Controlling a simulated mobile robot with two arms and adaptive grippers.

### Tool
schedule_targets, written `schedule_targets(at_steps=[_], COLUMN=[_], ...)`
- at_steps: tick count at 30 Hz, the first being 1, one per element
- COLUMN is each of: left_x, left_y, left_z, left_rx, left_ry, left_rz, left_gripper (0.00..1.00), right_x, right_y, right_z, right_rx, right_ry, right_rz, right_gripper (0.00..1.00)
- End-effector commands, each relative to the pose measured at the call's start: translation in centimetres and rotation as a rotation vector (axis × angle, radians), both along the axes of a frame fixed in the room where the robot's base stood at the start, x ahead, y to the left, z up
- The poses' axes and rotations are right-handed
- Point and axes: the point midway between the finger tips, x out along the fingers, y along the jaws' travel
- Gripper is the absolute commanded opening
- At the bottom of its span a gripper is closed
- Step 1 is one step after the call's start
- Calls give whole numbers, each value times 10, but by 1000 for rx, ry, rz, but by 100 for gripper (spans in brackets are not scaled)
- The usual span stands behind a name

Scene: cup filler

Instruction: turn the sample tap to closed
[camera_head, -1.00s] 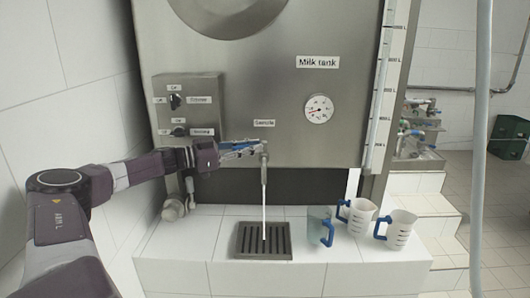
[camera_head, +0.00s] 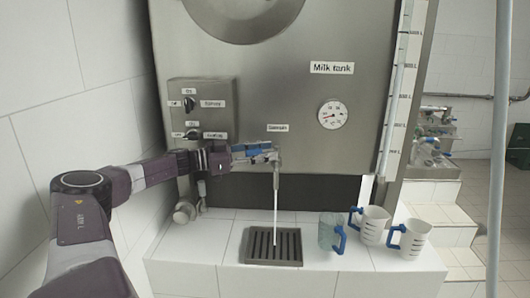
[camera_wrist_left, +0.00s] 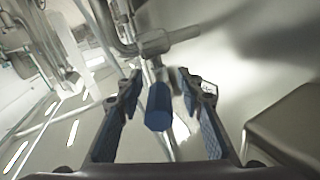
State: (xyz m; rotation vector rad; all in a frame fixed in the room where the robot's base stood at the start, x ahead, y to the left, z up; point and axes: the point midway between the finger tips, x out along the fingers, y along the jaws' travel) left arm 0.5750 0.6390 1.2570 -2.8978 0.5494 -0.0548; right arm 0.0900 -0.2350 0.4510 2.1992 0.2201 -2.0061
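The sample tap (camera_head: 277,157) sticks out of the milk tank below the "Sample" label. A thin white stream (camera_head: 275,210) runs from it down to the drain grate (camera_head: 262,246). My left gripper (camera_head: 262,150) is at the tap, coming from the left. In the left wrist view the tap's blue handle (camera_wrist_left: 159,107) lies between the two fingers of my left gripper (camera_wrist_left: 157,80). The fingers are spread, with gaps on both sides of the handle. The tap's metal body (camera_wrist_left: 154,42) shows beyond it. My right gripper is in no view.
A clear jug (camera_head: 330,232) and two white measuring jugs (camera_head: 372,224) (camera_head: 413,238) with blue handles stand on the tiled ledge right of the grate. A control panel (camera_head: 203,110) with knobs is above my left arm. A pale vertical pipe (camera_head: 500,150) stands at the right.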

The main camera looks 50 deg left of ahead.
Motion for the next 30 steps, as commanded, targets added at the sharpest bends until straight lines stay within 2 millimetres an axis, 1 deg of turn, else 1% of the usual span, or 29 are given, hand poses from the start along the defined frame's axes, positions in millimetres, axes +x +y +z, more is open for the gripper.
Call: schedule_targets(at_steps=[3, 8, 17, 23, 30], left_x=[0, -5, -26, -43, -72], left_y=[0, 1, 9, 17, 29], left_z=[0, -2, -2, 0, 0], left_rx=[0, 1, 3, 2, 3], left_ry=[1, 7, 10, 2, 1], left_rz=[-1, -5, -4, -2, 0], left_gripper=[34, 34, 34, 34, 34], right_x=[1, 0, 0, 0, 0], right_y=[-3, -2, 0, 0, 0], right_z=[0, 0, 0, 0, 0], right_rx=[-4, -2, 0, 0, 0], right_ry=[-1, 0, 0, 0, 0], right_rz=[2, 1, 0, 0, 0], right_gripper=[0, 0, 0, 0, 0])
